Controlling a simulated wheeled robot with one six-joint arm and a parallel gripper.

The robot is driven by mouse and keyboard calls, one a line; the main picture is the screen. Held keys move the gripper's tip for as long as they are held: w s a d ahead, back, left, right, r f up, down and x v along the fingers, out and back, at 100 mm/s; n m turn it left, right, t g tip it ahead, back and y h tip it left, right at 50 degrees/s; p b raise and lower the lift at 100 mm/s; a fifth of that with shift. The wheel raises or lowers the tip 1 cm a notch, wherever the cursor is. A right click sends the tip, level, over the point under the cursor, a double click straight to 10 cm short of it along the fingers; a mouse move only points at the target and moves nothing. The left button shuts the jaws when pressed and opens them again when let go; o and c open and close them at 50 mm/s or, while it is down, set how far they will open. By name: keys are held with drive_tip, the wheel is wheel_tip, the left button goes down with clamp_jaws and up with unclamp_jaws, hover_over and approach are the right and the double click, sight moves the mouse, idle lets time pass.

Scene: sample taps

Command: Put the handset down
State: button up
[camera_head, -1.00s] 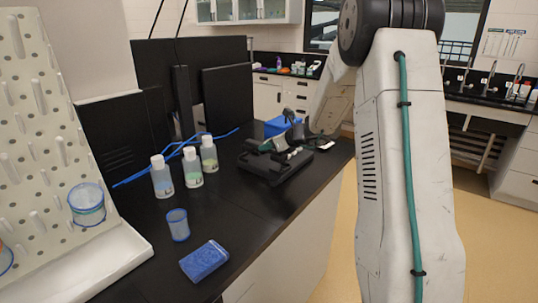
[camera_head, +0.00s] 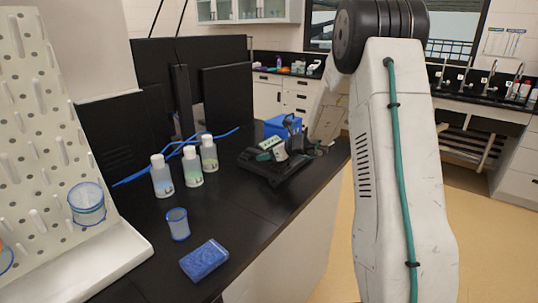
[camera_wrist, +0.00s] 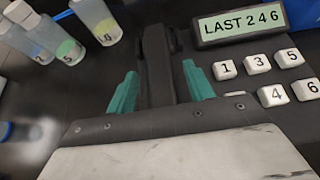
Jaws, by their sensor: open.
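A dark grey handset (camera_wrist: 160,75) lies between the teal fingertips of my gripper (camera_wrist: 159,88) in the wrist view. The fingers are apart, with a gap showing on each side of the handset. The handset appears to lie along the left part of a black desk unit, beside a display (camera_wrist: 242,23) reading "LAST 2 4 6" and white number keys (camera_wrist: 259,64). Its near end is hidden by my gripper. In the head view the black unit (camera_head: 262,171) sits on the bench, and my gripper over it partly hides it; the handset cannot be made out clearly there.
Several bottles, one being a green-labelled bottle (camera_head: 193,168), stand left of the unit. A small beaker (camera_head: 177,224) and a blue sponge (camera_head: 205,259) are nearer. A blue box (camera_head: 283,126) stands behind the unit. A peg board (camera_head: 45,140) is at left. The bench is clear between.

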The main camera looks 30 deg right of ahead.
drive_tip(key=shift+r, duration=0.25)
drive_tip(key=v, duration=1.1)
drive_tip(key=s+a+r+n+g+y, duration=0.1)
drive_tip(key=s+a+r+n+g, duration=0.1)
drive_tip(key=s+a+n, duration=0.45)
drive_tip(key=s+a+r+n+g+y, duration=0.1)
drive_tip(key=s+a+r+n+g, duration=0.2)
drive_tip(key=a, duration=0.6)
drive_tip(key=s+a+r+n+g+y, duration=0.1)
drive_tip(key=s+a+r+n, duration=0.1)
drive_tip(key=s+a+n, duration=0.35)
drive_tip(key=s+a+n+g+h, duration=0.2)
drive_tip(key=s+n+h, duration=0.1)
drive_tip(key=s+n, duration=0.5)
drive_tip(key=s+a+n+g+h, duration=0.2)
drive_tip(key=s+n+h, duration=0.2)
drive_tip(key=s+n, duration=0.5)
drive_tip(key=s, duration=0.4)
drive_tip(key=shift+f, duration=0.3)
drive_tip(key=shift+s+a, duration=0.1)
drive_tip(key=shift+s, duration=0.05)
